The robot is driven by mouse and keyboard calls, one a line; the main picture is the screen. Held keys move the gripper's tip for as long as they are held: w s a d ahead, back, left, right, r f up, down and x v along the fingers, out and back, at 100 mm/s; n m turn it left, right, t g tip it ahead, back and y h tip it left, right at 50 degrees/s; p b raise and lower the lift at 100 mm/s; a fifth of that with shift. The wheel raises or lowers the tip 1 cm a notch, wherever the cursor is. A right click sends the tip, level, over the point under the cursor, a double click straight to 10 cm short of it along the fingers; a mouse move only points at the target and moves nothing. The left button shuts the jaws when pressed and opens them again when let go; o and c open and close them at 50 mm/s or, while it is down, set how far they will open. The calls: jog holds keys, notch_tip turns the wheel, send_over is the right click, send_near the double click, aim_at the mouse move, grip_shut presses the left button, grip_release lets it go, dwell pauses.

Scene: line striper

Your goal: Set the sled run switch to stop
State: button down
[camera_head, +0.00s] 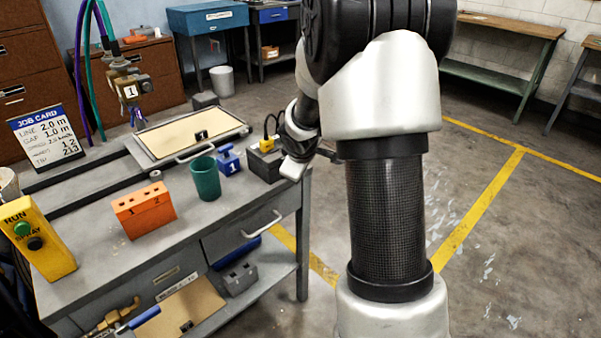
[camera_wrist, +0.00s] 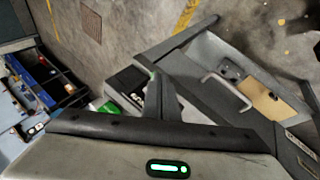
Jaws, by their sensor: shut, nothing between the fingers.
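A yellow control box (camera_head: 45,243) stands at the left front of the workbench. It is marked RUN and SPRAY, with a green round control (camera_head: 22,229) by RUN and a black one (camera_head: 35,243) by SPRAY. I cannot tell which way either is set. My gripper (camera_head: 291,170) is over the bench's right end, far from the yellow box, beside a dark box (camera_head: 265,160) with a yellow part on top. In the wrist view my gripper (camera_wrist: 160,84) shows its fingers shut and empty. The yellow box is not recognisable in the wrist view.
On the workbench (camera_head: 215,215) stand an orange block (camera_head: 144,208), a green cup (camera_head: 205,178), a blue piece marked 1 (camera_head: 229,160), a framed panel (camera_head: 190,133) and a job card (camera_head: 41,135). Hoses hang at the back left. Open floor with yellow lines lies to the right.

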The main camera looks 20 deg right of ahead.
jog(key=shift+w, duration=0.1)
dwell(0.3)
jog(key=shift+w+a+r+p, duration=0.25)
jog(key=shift+w+r+p, duration=0.05)
jog(key=shift+w+p, duration=0.25)
jog(key=shift+r, duration=0.1)
